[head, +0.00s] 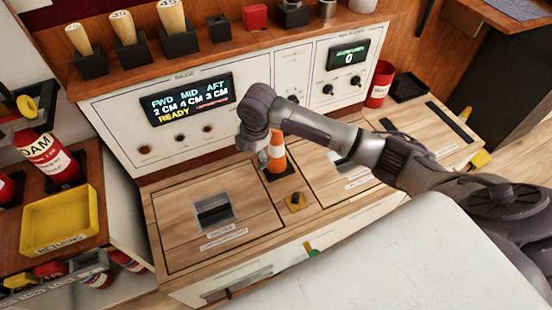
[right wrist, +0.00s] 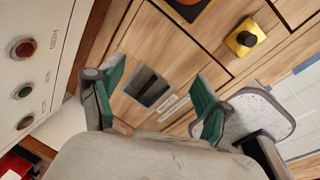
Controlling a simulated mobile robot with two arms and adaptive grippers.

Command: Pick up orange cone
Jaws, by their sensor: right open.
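The orange cone (head: 277,158) has a white band and a dark square base and stands upright on the wooden bench top, partly hidden by my right arm. In the right wrist view only its dark base with a bit of orange (right wrist: 188,4) shows at the top edge. My right gripper (right wrist: 155,92) is open and empty, its green-padded fingers apart over the wooden panel with the dark slot. In the head view the right gripper (head: 250,140) is left of the cone, its fingers hard to make out. My left gripper is not in view.
A small yellow block with a dark knob (head: 295,201) sits in front of the cone. A white panel with a lit display (head: 190,98) rises behind. A red cup (head: 380,84) stands back right; a yellow tray (head: 60,221) lies at left.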

